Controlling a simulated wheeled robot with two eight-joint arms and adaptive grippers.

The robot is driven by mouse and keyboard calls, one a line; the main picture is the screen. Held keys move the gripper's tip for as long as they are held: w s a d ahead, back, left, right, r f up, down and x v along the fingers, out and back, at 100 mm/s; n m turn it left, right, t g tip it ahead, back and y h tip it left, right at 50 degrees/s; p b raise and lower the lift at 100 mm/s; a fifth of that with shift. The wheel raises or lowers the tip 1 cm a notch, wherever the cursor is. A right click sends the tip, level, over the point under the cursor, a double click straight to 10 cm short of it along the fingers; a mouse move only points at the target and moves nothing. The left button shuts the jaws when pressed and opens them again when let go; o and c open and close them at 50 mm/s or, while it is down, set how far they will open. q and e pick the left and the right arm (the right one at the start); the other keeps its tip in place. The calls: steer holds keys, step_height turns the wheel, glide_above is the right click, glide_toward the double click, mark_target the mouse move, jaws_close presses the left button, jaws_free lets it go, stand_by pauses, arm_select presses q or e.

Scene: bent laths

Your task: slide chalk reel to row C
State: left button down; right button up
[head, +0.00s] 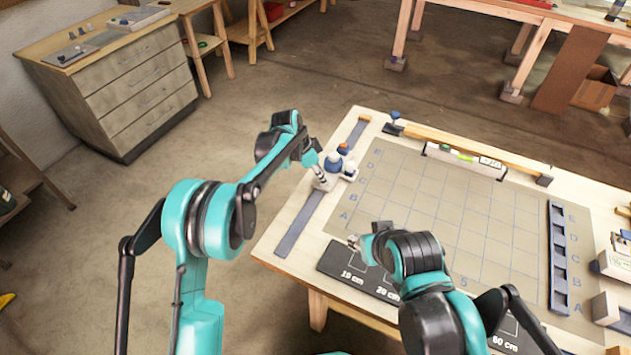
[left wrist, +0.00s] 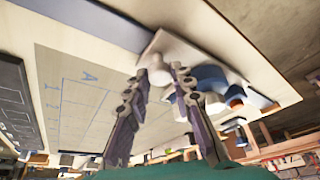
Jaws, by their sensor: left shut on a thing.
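The chalk reel (head: 333,161), a white body with blue and orange round parts, stands on the dark rail (head: 297,232) left of the lettered grid. It lies roughly beside letters C and D; the exact row is hard to tell. My left gripper (head: 319,174) is shut on the reel's near side. In the left wrist view the reel's white body (left wrist: 190,50) lies beyond the fingertips (left wrist: 165,73); the held part is partly hidden. My right gripper (head: 354,241) hovers near the grid's front left corner; its jaw gap is too small to judge.
The grid mat (head: 425,190) has a clear middle. A wooden lath (head: 465,151) and a level (head: 464,159) lie along its far edge. A dark slotted strip (head: 558,262) lies at right, a black centimetre-marked board (head: 345,265) in front. Drawers (head: 140,90) stand back left.

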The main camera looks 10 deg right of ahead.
arm_select(q)
steer(key=shift+w+d, duration=0.1)
steer(key=shift+w, duration=0.05)
steer(key=c, duration=1.3)
jaws_free()
steer(key=v, duration=1.2)
steer(key=shift+r, duration=0.1)
